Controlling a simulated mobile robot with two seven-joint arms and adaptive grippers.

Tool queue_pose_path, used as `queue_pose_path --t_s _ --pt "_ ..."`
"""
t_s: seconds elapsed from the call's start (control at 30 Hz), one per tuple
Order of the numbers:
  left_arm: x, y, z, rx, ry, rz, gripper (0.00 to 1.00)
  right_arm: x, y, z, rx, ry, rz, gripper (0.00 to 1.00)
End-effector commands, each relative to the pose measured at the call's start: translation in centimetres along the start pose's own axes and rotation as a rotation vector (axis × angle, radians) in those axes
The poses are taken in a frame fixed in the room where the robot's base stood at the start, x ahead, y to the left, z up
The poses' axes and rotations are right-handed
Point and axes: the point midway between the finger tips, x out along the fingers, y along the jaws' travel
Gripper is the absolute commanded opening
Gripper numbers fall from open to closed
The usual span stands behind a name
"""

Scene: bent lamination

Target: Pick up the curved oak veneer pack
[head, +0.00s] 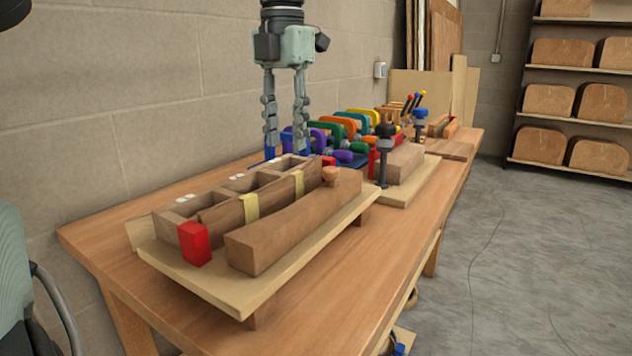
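The curved oak veneer pack (272,196) is a dark brown, gently bowed strip with two yellow tape bands. It stands on edge in the bending form on the near board, between a ribbed back form (237,183) and a thick front wood block (285,228). Its lower part is hidden by the front block. My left gripper (287,146) hangs from above, pointing down, beyond the form toward the wall. Its two fingers are spread with nothing seen between them. It appears apart from the pack. My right gripper is not in view.
Behind are a dark upright clamp (384,156) and several coloured clamps (335,130). The workbench (375,262) is clear along its right front.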

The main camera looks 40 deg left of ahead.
Motion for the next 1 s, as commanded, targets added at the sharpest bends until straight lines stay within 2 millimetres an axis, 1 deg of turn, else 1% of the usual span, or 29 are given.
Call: queue_pose_path --t_s 0.07,0.17,0.43,0.6,0.7,0.97,1.0 --pt "0.1 0.0 0.0 0.000 0.000 -0.001 0.35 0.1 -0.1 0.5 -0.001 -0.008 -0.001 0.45" --pt "0.9 0.0 -0.1 0.000 0.002 -0.002 0.35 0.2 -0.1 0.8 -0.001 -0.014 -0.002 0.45" --pt "4.1 -0.2 -0.4 0.003 0.002 -0.003 0.35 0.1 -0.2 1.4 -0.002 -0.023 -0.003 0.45" --pt "6.7 -0.4 -0.8 0.001 0.003 -0.003 0.35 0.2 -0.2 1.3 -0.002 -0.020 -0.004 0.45" --pt "7.5 -0.4 -0.8 0.001 0.001 -0.002 0.35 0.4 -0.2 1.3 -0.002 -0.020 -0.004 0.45" --pt "8.2 -0.4 -0.9 0.001 0.007 -0.004 0.35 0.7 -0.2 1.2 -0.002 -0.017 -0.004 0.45" --pt "8.3 -0.4 -0.9 0.001 0.008 -0.005 0.42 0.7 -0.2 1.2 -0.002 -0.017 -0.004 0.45"
